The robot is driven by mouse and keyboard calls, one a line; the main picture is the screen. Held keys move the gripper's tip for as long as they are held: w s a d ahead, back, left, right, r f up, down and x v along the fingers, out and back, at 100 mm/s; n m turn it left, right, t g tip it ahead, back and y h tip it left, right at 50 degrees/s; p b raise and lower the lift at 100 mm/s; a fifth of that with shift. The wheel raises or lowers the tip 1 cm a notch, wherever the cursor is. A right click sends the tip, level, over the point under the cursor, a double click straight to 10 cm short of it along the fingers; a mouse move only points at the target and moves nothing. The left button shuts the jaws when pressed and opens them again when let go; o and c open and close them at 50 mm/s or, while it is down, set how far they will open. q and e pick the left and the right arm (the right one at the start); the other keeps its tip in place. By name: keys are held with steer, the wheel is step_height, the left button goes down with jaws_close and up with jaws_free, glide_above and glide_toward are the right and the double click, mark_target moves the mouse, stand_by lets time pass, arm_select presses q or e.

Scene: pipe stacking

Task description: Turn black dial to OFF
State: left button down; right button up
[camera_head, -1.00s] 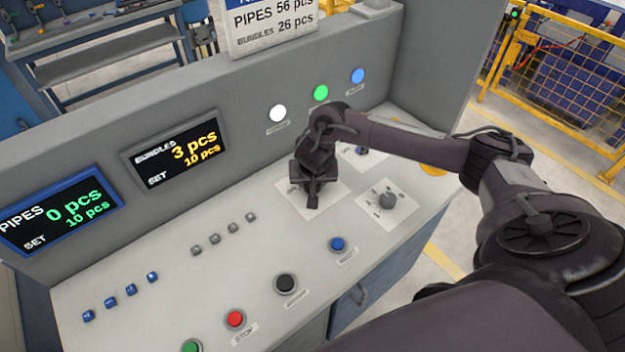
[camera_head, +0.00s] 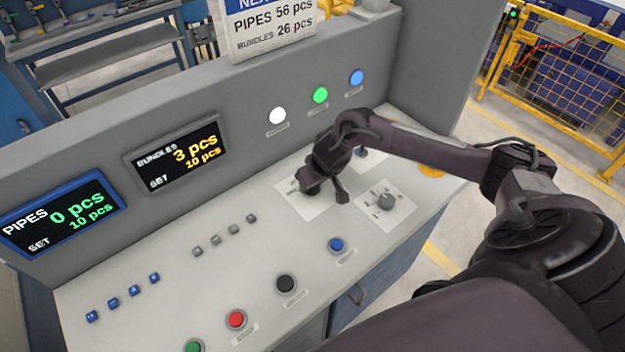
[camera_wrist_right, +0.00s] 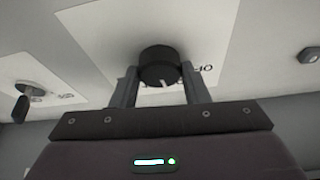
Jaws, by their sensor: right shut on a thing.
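The black dial (camera_wrist_right: 160,62) sits on a white label plate (camera_wrist_right: 95,35) on the console, seen close up in the right wrist view. A pale mark shows on its near edge, and partly hidden lettering stands just right of it. My right gripper (camera_wrist_right: 160,84) has one finger on each side of the dial and is shut on it. In the head view my right gripper (camera_head: 312,188) is over the plate (camera_head: 318,211) and hides most of the dial. The OFF marking cannot be read. My left gripper is not in view.
A grey dial (camera_head: 386,202) on its own plate is close to the right. Blue (camera_head: 337,244), black (camera_head: 286,284) and red (camera_head: 236,319) buttons line the front. White, green and blue lamps (camera_head: 320,95) are on the upright panel behind.

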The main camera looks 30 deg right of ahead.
steer(key=n+y, duration=0.1)
steer(key=n, duration=0.3)
steer(key=shift+d+n+y, duration=0.2)
steer(key=shift+n+y, duration=0.1)
steer(key=shift+y, duration=0.1)
steer(key=n, duration=0.2)
steer(key=shift+w+n+g+y, duration=0.1)
steer(key=shift+n+g+y, duration=0.2)
steer(key=shift+y, duration=0.1)
steer(key=shift+d+n+g+y+b, duration=0.1)
steer(key=shift+n+g+y+b, duration=0.3)
steer(key=shift+n, duration=1)
steer(key=o, duration=1)
steer(key=shift+c, duration=0.2)
steer(key=b+v, duration=0.1)
steer(key=v, duration=0.7)
steer(key=shift+b, duration=0.3)
steer(key=shift+f, duration=0.1)
